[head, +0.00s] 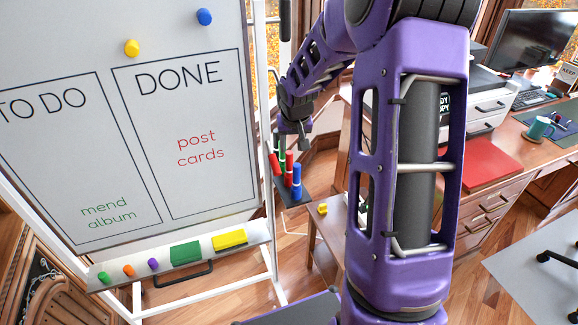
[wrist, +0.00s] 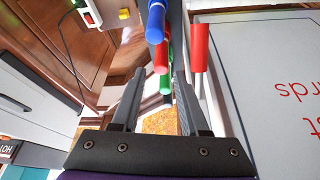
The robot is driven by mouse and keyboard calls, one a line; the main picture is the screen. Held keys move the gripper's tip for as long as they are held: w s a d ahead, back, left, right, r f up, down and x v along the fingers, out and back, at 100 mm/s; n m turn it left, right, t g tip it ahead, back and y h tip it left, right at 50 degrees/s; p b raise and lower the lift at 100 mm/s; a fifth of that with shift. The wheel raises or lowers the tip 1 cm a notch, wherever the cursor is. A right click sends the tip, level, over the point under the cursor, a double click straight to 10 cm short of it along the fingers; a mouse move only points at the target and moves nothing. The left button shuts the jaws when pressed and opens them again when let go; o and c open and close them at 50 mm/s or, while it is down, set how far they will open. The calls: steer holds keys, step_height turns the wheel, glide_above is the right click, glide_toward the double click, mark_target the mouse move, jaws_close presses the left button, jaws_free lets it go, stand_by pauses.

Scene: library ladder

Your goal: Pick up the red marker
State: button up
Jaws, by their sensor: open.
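Two red markers show beside the whiteboard. One red marker (head: 274,164) is tilted, nearer the board; it looks large in the wrist view (wrist: 200,47), right of the right finger. The other red marker (head: 289,166) stands in a row between a blue marker (head: 297,182) and a green marker (head: 282,160). The wrist view shows this row too: blue (wrist: 156,22), red (wrist: 161,55), green (wrist: 166,82). My gripper (head: 291,141) is open and empty above the markers. In the wrist view its fingers (wrist: 159,73) point toward the row. Contact cannot be told.
A dark holder (head: 293,197) sits under the markers. The whiteboard (head: 120,190) stands close on the left, its ledge (head: 110,275) holding magnets and erasers. A small bench (head: 328,238) with a yellow object (head: 322,208) is below right. A desk (head: 535,150) stands right.

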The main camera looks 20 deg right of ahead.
mark_target(289, 162)
steer(key=x, duration=1)
steer(key=shift+w+a+f, duration=0.15)
steer(key=shift+w+f, duration=0.15)
steer(key=shift+w, duration=0.05)
steer(key=shift+c, duration=0.2)
jaws_close()
